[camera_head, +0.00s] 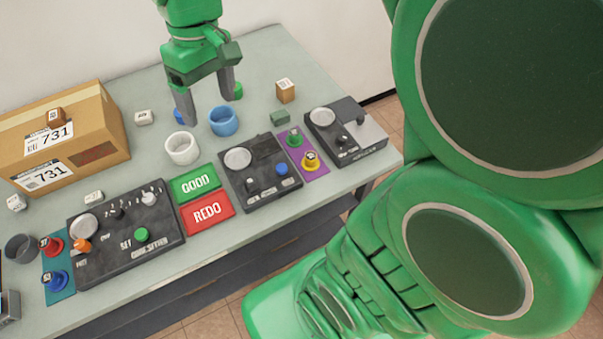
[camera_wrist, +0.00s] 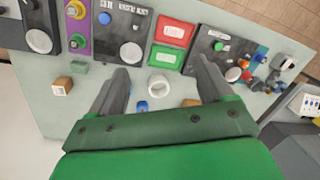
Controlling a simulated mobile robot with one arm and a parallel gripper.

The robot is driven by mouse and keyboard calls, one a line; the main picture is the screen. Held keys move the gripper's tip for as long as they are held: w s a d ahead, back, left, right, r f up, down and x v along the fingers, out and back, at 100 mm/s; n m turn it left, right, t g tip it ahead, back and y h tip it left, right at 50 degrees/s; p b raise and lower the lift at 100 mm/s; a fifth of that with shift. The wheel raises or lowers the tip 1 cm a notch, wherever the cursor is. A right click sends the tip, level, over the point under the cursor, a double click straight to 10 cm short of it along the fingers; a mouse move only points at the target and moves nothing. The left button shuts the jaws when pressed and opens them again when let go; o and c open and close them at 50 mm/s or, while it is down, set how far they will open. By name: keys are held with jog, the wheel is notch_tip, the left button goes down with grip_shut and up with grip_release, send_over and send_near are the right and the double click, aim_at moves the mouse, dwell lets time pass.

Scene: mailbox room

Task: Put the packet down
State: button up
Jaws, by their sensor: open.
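My gripper (camera_head: 208,103) is open above the table, with nothing between its fingers. In the wrist view the gripper (camera_wrist: 163,70) has its fingers wide apart, and grey table shows between them. I cannot tell for sure which thing is the packet. A small brown box with a white label (camera_head: 285,91) stands on the table right of my gripper, clear of it; it also shows in the wrist view (camera_wrist: 63,84). Another small brown block (camera_head: 56,117) rests on the large cardboard box marked 731 (camera_head: 98,135) at the left.
A white cup (camera_head: 182,149) and a blue cup (camera_head: 223,121) stand just below my gripper. Green GOOD (camera_head: 195,184) and red REDO (camera_head: 207,211) pads lie between dark control panels (camera_head: 125,235) along the front. Small white blocks and a green block (camera_head: 280,118) lie around.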

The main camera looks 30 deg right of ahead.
jog(key=s+d+f+m, duration=0.2)
jog(key=s+d+f, duration=0.1)
jog(key=s, duration=0.6)
jog(key=s+d+f+m+h, duration=0.1)
jog(key=s+d+f+m, duration=0.2)
jog(key=s, duration=0.6)
jog(key=shift+d+g, duration=0.4)
jog(key=shift+d, duration=0.5)
jog(key=shift+o, duration=0.5)
jog(key=shift+w, duration=0.1)
